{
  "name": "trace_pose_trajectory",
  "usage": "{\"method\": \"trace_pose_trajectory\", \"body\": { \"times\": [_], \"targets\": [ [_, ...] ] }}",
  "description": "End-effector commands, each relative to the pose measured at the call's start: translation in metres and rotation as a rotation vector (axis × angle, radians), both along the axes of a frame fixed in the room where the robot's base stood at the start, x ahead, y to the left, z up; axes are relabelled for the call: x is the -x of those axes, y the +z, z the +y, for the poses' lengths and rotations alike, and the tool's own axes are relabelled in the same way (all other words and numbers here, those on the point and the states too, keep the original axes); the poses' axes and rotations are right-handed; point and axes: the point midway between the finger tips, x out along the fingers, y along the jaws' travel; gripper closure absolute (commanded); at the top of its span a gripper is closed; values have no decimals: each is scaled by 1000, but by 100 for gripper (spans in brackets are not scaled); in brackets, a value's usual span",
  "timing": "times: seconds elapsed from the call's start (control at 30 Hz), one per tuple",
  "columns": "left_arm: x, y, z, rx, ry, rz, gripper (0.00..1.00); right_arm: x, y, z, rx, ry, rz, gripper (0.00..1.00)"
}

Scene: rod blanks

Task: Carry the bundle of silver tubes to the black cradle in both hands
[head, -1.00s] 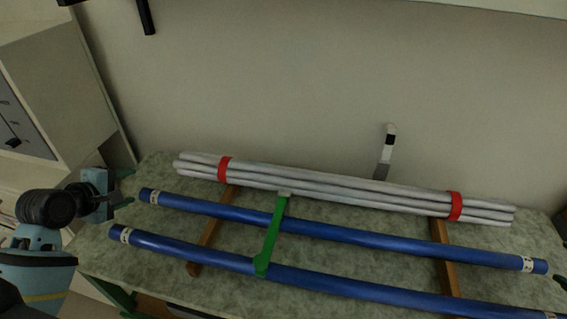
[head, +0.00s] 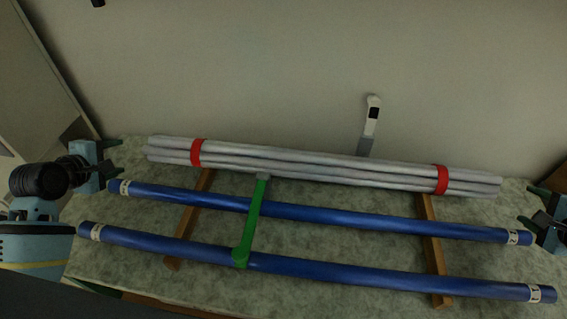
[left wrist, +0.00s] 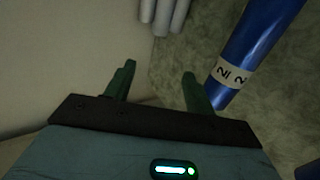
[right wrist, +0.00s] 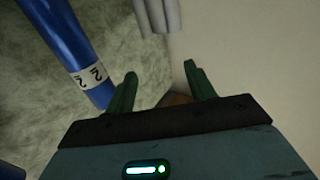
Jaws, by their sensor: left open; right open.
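The bundle of silver tubes (head: 320,168), banded in red near both ends, lies along the back of the table against the wall side. My left gripper (head: 118,157) is open and empty, just left of the bundle's left end and apart from it. In the left wrist view the bundle's end (left wrist: 162,14) shows beyond my open fingers (left wrist: 159,70). My right gripper (head: 526,204) is open and empty, to the right of the bundle's right end. The right wrist view shows that end (right wrist: 158,15) ahead of my open fingers (right wrist: 160,69). No black cradle is in view.
Two blue tubes, a rear one (head: 350,221) and a front one (head: 350,273), lie in front of the bundle across wooden bars (head: 190,218) (head: 432,240). A green piece (head: 252,220) spans them. A pale hook-shaped fixture (head: 371,122) stands behind the bundle.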

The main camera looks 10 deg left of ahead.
Motion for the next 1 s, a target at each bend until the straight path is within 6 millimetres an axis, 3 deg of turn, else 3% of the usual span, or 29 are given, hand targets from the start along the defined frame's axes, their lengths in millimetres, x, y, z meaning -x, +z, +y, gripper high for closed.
{"method": "trace_pose_trajectory", "body": {
  "times": [0.6, 0.8, 1.0],
  "targets": [
    [-78, -53, 0, 2, 0, 0, 45, -78, -52, 0, -1, -2, -2, 45],
    [-93, -63, -2, 0, -1, -1, 45, -93, -63, 2, 0, 1, -2, 45],
    [-92, -63, -14, 1, -1, -1, 45, -92, -63, 14, 0, 1, -1, 45]
  ]
}}
